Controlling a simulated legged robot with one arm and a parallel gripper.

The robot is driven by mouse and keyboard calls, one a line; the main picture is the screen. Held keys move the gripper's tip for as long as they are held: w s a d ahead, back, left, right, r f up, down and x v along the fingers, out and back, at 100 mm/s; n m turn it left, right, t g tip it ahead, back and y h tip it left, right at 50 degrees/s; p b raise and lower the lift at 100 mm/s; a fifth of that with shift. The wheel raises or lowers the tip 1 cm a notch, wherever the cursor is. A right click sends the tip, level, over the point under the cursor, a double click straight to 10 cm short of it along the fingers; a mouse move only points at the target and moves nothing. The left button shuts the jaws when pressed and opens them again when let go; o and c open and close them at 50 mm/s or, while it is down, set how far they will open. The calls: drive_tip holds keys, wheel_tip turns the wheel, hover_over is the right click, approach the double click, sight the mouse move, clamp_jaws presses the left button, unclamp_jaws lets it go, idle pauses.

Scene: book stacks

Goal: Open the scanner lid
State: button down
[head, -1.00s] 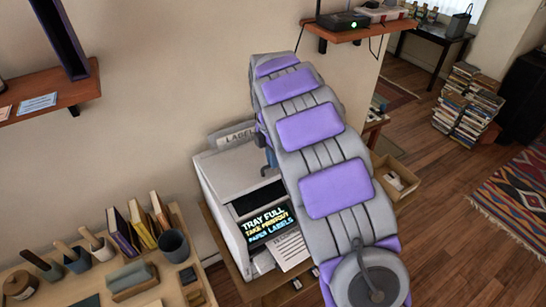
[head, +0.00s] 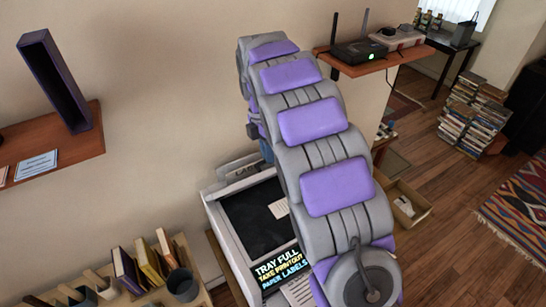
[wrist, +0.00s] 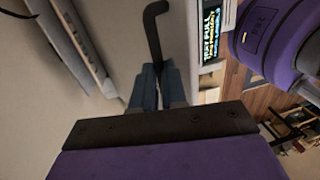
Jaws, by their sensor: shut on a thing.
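The white scanner (head: 222,232) stands against the wall, left of my arm in the head view. Its top shows a dark flat bed (head: 252,222), uncovered. A pale raised edge, seemingly the lid (head: 240,181), shows behind the bed; my arm hides much of it. In the wrist view my gripper (wrist: 158,72) has its blue fingers shut on a dark hooked bar, apparently the lid handle (wrist: 154,30). In the head view my gripper is mostly hidden behind my arm.
A lit sign (head: 280,268) on the scanner reads "TRAY FULL". A wall shelf (head: 375,55) with a router is close to my arm's upper right. Another shelf (head: 85,148) is at left, above a table with books. A cardboard box (head: 412,215) is right of my arm.

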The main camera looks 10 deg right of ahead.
drive_tip(key=w+a+r+p, duration=0.1)
drive_tip(key=w+a+p, duration=0.1)
drive_tip(key=w, duration=0.5)
drive_tip(key=shift+w+a+p, duration=0.3)
drive_tip(key=shift+p, duration=0.6)
drive_tip(key=c, duration=1.2)
unclamp_jaws()
drive_tip(key=shift+w+a, duration=0.15)
drive_tip(key=shift+w, duration=0.25)
drive_tip(key=shift+o, duration=0.2)
drive_tip(key=shift+r, duration=0.1)
drive_tip(key=w+r+p, duration=0.1)
drive_tip(key=r+p, duration=0.7)
drive_tip(key=w+a+r+p, duration=0.1)
drive_tip(key=w+r+p, duration=0.1)
drive_tip(key=r+p, duration=0.6)
drive_tip(key=shift+w+r+p, duration=0.25)
drive_tip(key=shift+r+p, duration=0.05)
drive_tip(key=shift+p, duration=0.5)
